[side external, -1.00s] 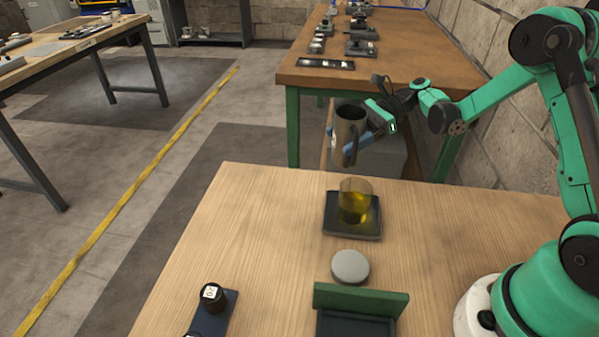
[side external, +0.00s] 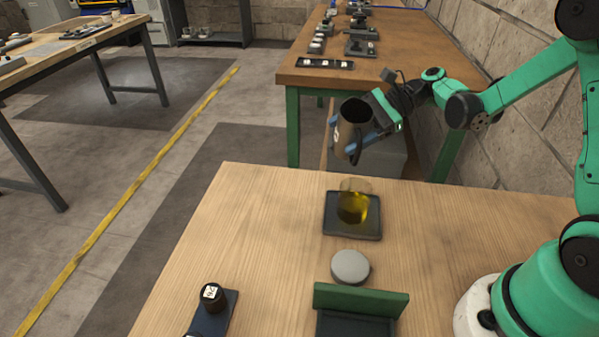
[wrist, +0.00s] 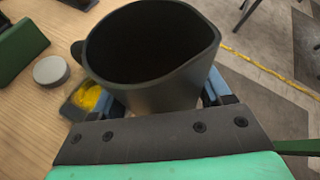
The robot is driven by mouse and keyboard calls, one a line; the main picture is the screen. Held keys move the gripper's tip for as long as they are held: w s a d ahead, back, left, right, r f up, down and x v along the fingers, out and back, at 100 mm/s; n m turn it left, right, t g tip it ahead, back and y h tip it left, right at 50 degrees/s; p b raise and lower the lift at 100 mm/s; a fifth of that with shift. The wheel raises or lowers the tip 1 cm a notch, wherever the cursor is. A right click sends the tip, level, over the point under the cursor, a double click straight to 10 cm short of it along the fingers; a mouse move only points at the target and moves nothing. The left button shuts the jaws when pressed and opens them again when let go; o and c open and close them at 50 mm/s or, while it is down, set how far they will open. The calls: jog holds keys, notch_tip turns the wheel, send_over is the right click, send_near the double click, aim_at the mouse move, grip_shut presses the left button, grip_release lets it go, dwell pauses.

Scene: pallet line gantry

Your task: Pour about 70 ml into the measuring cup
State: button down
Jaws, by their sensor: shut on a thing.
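My gripper (side external: 366,137) is shut on a dark metal pitcher (side external: 351,116), its blue fingers on either side of the body. The pitcher is held in the air above and behind the measuring cup, slightly tilted. The clear measuring cup (side external: 354,203) stands on a dark square tray (side external: 340,229) and holds yellow liquid. In the wrist view the pitcher (wrist: 150,60) fills the middle, and its inside is dark, so I cannot see a liquid level. The yellow liquid in the measuring cup (wrist: 90,97) shows below it, partly hidden by the pitcher. No stream is visible.
A grey round disc (side external: 350,267) lies in front of the tray. A green block fixture (side external: 360,300) stands at the front edge. A black-capped item (side external: 212,297) stands on a dark strip at front left. The wooden table (side external: 260,220) is clear left of the tray.

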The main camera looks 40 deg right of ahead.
aim_at(353, 137)
jog(key=shift+s+a+r+n+t+h, duration=0.75)
jog(key=shift+s+n, duration=0.2)
jog(key=shift+n, duration=0.15)
jog(key=shift+s+r+n+t, duration=0.1)
jog(key=shift+r+n+t, duration=0.25)
jog(key=shift+n, duration=0.15)
jog(key=shift+t+h, duration=0.25)
jog(key=shift+t, duration=0.05)
jog(key=shift+f+n+t+h, duration=0.3)
jog(key=shift+f+n+t, duration=0.1)
jog(key=shift+n, duration=0.2)
jog(key=shift+f+n+t, duration=0.2)
jog(key=shift+n+t, duration=0.1)
jog(key=shift+n, duration=0.2)
jog(key=shift+r+n+t+h, duration=0.25)
jog(key=shift+n+t+h, duration=0.05)
jog(key=shift+d+f+m+g, duration=0.1)
jog(key=shift+f+m+g, duration=0.05)
jog(key=shift+m+g, duration=0.3)
jog(key=shift+r+m+g, duration=0.2)
jog(key=shift+m+g, duration=0.05)
jog(key=shift+m, duration=0.1)
